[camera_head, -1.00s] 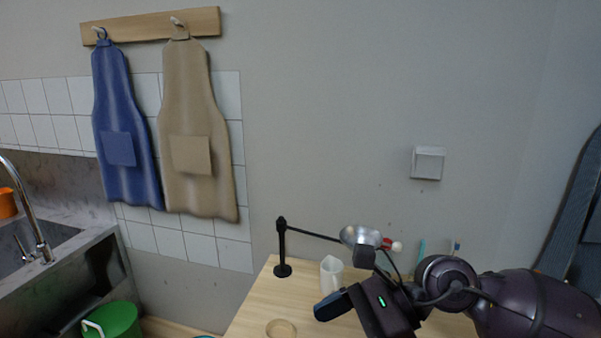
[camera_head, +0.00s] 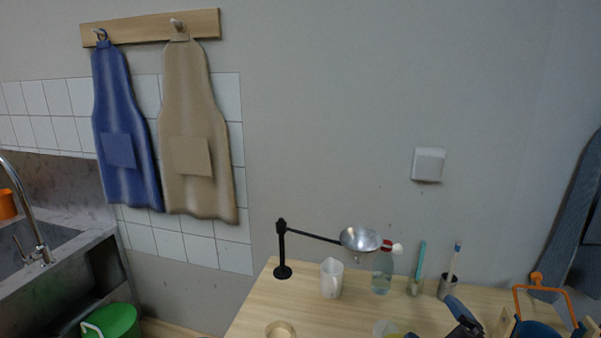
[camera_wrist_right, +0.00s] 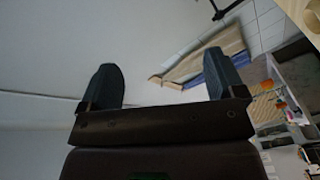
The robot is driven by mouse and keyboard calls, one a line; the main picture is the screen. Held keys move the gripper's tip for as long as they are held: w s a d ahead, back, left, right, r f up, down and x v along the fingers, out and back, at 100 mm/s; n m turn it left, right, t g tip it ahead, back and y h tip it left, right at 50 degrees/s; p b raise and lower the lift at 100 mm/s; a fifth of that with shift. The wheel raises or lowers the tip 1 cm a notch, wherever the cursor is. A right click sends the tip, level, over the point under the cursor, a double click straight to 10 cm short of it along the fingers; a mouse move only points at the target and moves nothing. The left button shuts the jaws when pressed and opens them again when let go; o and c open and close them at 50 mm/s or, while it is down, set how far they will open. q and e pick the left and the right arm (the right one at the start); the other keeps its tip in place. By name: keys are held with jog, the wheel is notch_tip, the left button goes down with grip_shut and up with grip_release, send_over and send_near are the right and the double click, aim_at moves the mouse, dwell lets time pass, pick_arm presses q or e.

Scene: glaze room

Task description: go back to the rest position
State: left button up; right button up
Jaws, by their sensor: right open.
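My right gripper (camera_head: 457,315) is low in the head view, at the bottom edge over the wooden table (camera_head: 250,308), and mostly cut off by the frame. In the right wrist view, my right gripper (camera_wrist_right: 162,78) has its two dark fingers spread wide with nothing between them. The aprons and wall show beyond the fingers there. My left gripper is not in view.
A black stand (camera_head: 283,250) holds a metal bowl (camera_head: 360,239) over the table. A white jug (camera_head: 331,278), a clear bottle (camera_head: 382,275) and brush holders (camera_head: 446,288) stand near it. An orange-framed item (camera_head: 543,289) is at the right. A white plate (camera_head: 428,164) is on the wall.

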jog(key=s+d+f+m+g+h, duration=0.1)
jog(key=s+d+f+m+g, duration=0.2)
jog(key=s+f+m+g, duration=0.5)
jog(key=s+d+f+m+g+h, duration=0.1)
jog(key=s+d+f+m+g, duration=0.4)
jog(key=s+f, duration=0.65)
pick_arm(q)
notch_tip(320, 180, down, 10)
jog(key=b, duration=1)
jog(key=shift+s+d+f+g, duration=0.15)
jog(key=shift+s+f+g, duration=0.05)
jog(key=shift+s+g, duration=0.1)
pick_arm(e)
jog(key=w+a+f+n+t, duration=0.1)
jog(key=w+f+t, duration=0.1)
jog(key=f, duration=0.8)
jog(key=w+a+f+n+t+y, duration=0.1)
jog(key=w+f+t, duration=0.2)
jog(key=f, duration=0.7)
jog(key=shift+t, duration=0.6)
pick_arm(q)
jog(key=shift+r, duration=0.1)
pick_arm(e)
jog(key=shift+w, duration=0.1)
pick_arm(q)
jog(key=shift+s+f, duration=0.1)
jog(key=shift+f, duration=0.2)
